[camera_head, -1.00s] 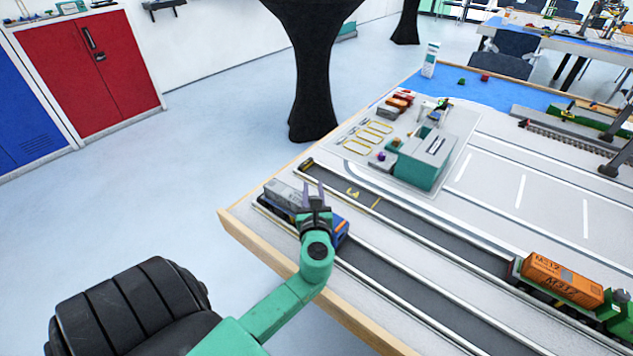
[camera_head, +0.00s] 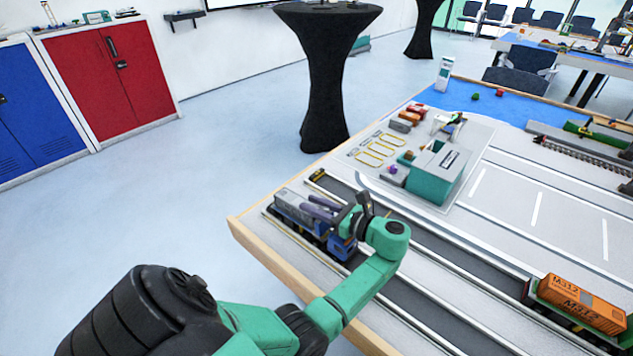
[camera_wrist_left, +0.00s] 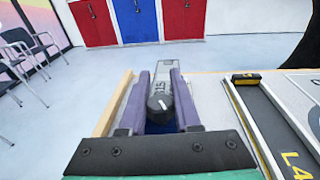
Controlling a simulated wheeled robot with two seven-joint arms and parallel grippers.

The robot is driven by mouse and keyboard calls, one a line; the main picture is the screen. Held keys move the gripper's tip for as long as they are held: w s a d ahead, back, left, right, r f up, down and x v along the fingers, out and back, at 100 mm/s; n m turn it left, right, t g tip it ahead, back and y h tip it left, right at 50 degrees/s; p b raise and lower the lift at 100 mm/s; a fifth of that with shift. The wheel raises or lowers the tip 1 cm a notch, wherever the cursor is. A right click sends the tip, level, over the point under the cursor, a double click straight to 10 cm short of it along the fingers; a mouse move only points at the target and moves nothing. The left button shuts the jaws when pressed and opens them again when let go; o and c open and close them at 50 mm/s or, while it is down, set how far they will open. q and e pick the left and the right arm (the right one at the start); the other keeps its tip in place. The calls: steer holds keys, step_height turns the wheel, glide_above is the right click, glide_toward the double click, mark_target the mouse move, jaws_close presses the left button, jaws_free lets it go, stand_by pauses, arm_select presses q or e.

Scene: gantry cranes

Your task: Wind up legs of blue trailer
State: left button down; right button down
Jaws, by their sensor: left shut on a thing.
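The blue trailer (camera_head: 341,247) stands at the left end of the table, in the lane between pale rails. It carries a grey load (camera_head: 291,206), which also shows beyond the fingers in the left wrist view (camera_wrist_left: 161,75). My left gripper (camera_head: 318,208) reaches in from the right end of the trailer, its purple fingers lying along it. In the left wrist view the fingers (camera_wrist_left: 160,88) stand on both sides of a dark grey round knob (camera_wrist_left: 160,106) with a white mark, and are shut on it. The trailer's legs are hidden. My right gripper is out of view.
A green-grey building model (camera_head: 437,178) stands behind the trailer on the table. An orange container (camera_head: 583,300) on a vehicle is at the right. The wooden table edge (camera_head: 262,268) runs close along the trailer's near side.

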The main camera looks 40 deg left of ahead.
arm_select(q)
steer(key=n+g, duration=0.1)
steer(key=n+g+b, duration=0.1)
steer(key=g, duration=0.1)
steer(key=shift+s+d+f+h, duration=0.1)
steer(key=shift+s+f+h, duration=0.05)
steer(key=shift+s+h, duration=0.2)
steer(key=shift+s+d+n+g+h+b, duration=0.15)
steer(key=shift+n+g+h+b, duration=0.2)
steer(key=shift+n+g, duration=0.35)
steer(key=shift+s+n+g+h+b, duration=0.1)
steer(key=shift+n+g+h+b, duration=0.25)
steer(key=shift+g, duration=0.65)
steer(key=shift+n, duration=0.25)
steer(key=c, duration=0.6)
jaws_free()
